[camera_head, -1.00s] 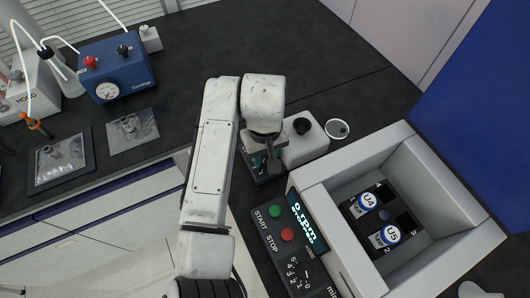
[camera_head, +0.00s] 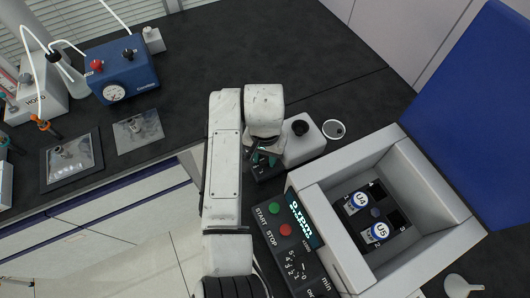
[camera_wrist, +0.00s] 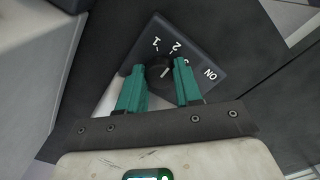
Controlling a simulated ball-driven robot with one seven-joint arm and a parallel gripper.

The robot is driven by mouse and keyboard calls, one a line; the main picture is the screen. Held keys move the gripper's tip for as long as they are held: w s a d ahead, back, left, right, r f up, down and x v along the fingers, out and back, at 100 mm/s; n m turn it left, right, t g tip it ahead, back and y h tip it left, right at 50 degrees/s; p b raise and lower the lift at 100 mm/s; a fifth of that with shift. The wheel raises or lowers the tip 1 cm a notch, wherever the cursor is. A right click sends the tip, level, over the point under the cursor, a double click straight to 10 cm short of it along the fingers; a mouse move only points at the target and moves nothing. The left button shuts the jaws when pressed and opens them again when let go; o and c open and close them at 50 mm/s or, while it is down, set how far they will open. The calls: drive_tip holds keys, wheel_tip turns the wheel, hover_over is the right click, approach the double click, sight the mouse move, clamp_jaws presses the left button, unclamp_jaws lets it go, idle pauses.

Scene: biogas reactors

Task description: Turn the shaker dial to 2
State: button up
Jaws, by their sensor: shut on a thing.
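The small shaker (camera_head: 306,150) is a pale block with a black cup on top, right of my gripper in the head view. Its dark front panel (camera_wrist: 199,55) fills the top middle of the wrist view, with white marks 1, 2, a partly covered mark and ON. The black round dial (camera_wrist: 159,68) sits on this panel between my teal fingertips. My gripper (camera_wrist: 160,75) is shut on the dial, one finger on each side. A short white pointer line shows on the dial; which mark it meets is hard to tell. In the head view my wrist hides the dial.
A grey machine (camera_head: 413,165) with START and STOP buttons, a display and vials U4 and U5 stands close on the right. A round lid (camera_head: 334,129) lies behind the shaker. A blue pump (camera_head: 120,70) stands at the back left. The dark bench behind is clear.

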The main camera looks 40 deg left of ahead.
sight(265, 158)
drive_tip(key=shift+m, duration=0.3)
drive_tip(key=o, duration=0.8)
drive_tip(key=shift+c, duration=0.2)
wheel_tip(265, 158, up, 11)
drive_tip(key=b, duration=0.1)
drive_tip(key=shift+f, duration=0.1)
idle(0.4)
